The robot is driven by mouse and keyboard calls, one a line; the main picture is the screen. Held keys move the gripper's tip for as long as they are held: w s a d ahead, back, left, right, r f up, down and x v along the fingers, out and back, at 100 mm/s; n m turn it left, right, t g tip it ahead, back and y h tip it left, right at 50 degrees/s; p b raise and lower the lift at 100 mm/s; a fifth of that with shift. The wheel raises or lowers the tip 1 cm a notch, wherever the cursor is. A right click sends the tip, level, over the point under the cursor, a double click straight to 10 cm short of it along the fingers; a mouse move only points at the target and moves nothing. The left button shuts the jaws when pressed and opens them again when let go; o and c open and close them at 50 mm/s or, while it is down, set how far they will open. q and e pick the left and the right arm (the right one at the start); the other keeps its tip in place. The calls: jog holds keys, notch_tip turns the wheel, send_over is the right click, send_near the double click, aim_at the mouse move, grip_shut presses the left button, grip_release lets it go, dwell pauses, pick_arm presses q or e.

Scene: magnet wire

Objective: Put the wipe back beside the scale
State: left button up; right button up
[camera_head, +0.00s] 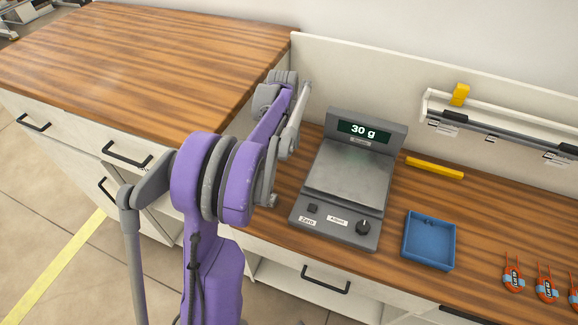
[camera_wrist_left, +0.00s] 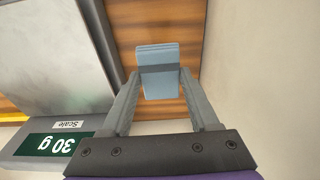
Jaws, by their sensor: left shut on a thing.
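The wipe (camera_wrist_left: 160,85) is a small folded light-blue cloth, seen in the left wrist view. My left gripper (camera_wrist_left: 159,72) is shut on it, with a finger on each side. Below them is a strip of wooden counter beside the scale; I cannot tell whether the wipe touches the wood. The grey scale (camera_head: 346,180) stands on the counter in the head view and its display reads 30 g. It also shows at the left of the left wrist view (camera_wrist_left: 55,55). In the head view my purple left arm hides the wipe. My right gripper is not in view.
A blue tray (camera_head: 428,240) lies right of the scale, with a yellow bar (camera_head: 435,168) behind it. Red tagged loops (camera_head: 513,274) lie at the far right. A higher wooden worktop (camera_head: 140,60) is on the left. A rail (camera_head: 490,130) runs along the back wall.

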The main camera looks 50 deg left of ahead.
aim_at(287, 165)
pick_arm(q)
notch_tip(287, 165, down, 9)
jog(key=shift+a+f+b, duration=0.1)
jog(key=shift+f+b, duration=0.1)
jog(key=shift+b, duration=0.1)
jog(key=shift+f, duration=0.1)
jog(key=o, duration=1.2)
